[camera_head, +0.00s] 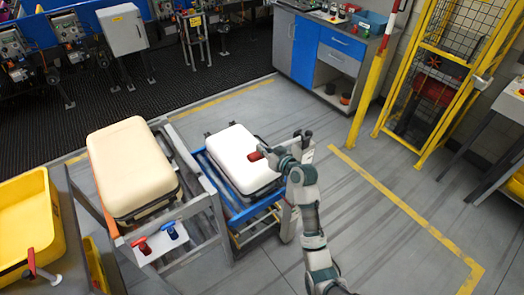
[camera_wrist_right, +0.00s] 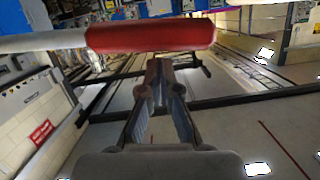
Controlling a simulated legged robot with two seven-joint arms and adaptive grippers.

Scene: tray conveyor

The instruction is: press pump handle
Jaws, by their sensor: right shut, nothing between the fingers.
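A red handle grip (camera_head: 256,157) shows in the head view at the right edge of the white case, directly by my right gripper (camera_head: 271,153). In the right wrist view, the red grip (camera_wrist_right: 150,35) on a pale rod (camera_wrist_right: 40,41) lies across the top of the picture, just past the fingertips. My right gripper (camera_wrist_right: 159,68) also shows there, its fingers closed together at the tips with nothing between them. Whether the fingertips touch the grip, I cannot tell. The rod's mount is hidden. My left gripper is not in view.
A white case (camera_head: 232,150) sits on a blue-railed conveyor (camera_head: 237,215). A cream case (camera_head: 130,165) stands left of it, by red (camera_head: 142,246) and blue (camera_head: 171,230) handles. A yellow bin (camera_head: 22,215) is far left. Floor at right (camera_head: 390,190) is clear.

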